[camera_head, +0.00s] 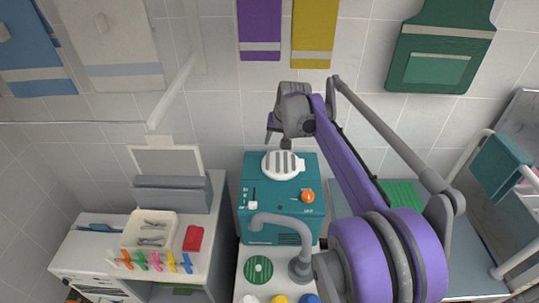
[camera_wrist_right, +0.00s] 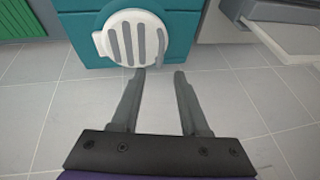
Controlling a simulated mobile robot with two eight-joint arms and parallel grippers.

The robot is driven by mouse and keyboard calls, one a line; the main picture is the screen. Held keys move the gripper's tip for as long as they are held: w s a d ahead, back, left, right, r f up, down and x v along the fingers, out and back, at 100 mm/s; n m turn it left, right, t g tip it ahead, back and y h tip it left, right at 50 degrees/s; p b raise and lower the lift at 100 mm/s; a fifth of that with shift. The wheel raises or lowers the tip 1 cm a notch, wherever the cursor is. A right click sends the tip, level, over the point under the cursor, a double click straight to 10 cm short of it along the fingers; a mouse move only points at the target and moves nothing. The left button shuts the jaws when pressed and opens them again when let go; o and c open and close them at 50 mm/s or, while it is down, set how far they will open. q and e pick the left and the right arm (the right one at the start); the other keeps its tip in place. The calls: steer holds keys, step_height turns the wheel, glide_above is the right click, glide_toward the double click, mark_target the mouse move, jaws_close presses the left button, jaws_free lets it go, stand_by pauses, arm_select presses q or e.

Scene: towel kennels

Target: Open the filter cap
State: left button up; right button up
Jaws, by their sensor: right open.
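The filter cap (camera_head: 283,165) is a round white disc with grey slots on the teal machine (camera_head: 262,232). It appears seated on the machine and also shows at the top of the right wrist view (camera_wrist_right: 132,38), where a small white tab sticks out at its left edge. My right gripper (camera_head: 269,132) is above and behind the cap in the head view. In the wrist view its two grey fingers (camera_wrist_right: 160,76) are apart with nothing between them. The fingertips appear just below the cap, with the cap left of their middle. My left gripper is not in view.
The machine has an orange knob (camera_head: 308,196). A grey curved tap (camera_head: 271,218) rises in front of it. Left is a counter with a cream tray (camera_head: 136,226), a red object (camera_head: 194,238) and coloured clips (camera_head: 155,262). Towels and a green apron (camera_head: 437,50) hang behind.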

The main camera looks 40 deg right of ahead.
mark_target(268, 157)
steer(key=x, duration=1)
steer(key=shift+a, duration=0.1)
jaws_close()
stand_by(1.1)
